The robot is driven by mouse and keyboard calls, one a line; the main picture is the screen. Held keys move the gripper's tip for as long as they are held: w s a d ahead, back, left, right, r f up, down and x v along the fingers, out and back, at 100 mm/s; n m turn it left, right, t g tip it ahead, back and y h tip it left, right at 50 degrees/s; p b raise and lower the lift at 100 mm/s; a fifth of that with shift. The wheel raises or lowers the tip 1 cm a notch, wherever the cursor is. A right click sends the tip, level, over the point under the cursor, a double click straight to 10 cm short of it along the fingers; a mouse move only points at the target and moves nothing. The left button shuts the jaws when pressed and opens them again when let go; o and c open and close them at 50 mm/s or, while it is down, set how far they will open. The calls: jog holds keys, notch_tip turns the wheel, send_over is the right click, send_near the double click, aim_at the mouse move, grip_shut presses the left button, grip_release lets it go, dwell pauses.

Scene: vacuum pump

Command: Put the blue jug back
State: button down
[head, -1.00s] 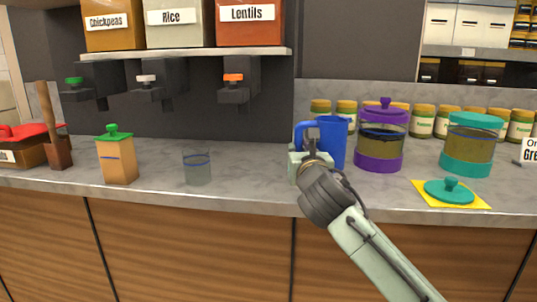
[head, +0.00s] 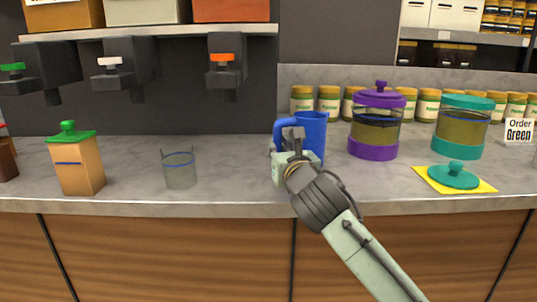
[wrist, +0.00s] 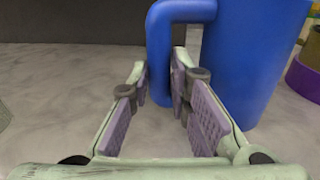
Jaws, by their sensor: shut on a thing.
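The blue jug (head: 313,130) is upright at the middle of the counter, just left of the purple-lidded jar. My gripper (head: 292,143) is at its left side, in front of the handle (head: 283,128). In the wrist view, the jug's body (wrist: 250,60) fills the upper right, and my gripper (wrist: 160,75) has one finger on each side of the upright part of the handle (wrist: 160,50). It is shut on the handle. The jug's lower front is partly hidden by my gripper in the head view. I cannot tell whether its base touches the counter.
The purple-lidded jar (head: 374,142) and teal-lidded jar (head: 460,130) stand right. A teal lid (head: 453,177) lies on a yellow mat (head: 427,179). A glass (head: 179,170) and a green-topped box (head: 79,168) stand left, below dispensers (head: 225,73). Several small jars (head: 328,103) line the back.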

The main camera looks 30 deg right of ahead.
jog(key=shift+f, duration=0.1)
jog(key=shift+s, duration=0.1)
jog(key=shift+f, duration=0.25)
jog(key=c, duration=1.5)
grip_release()
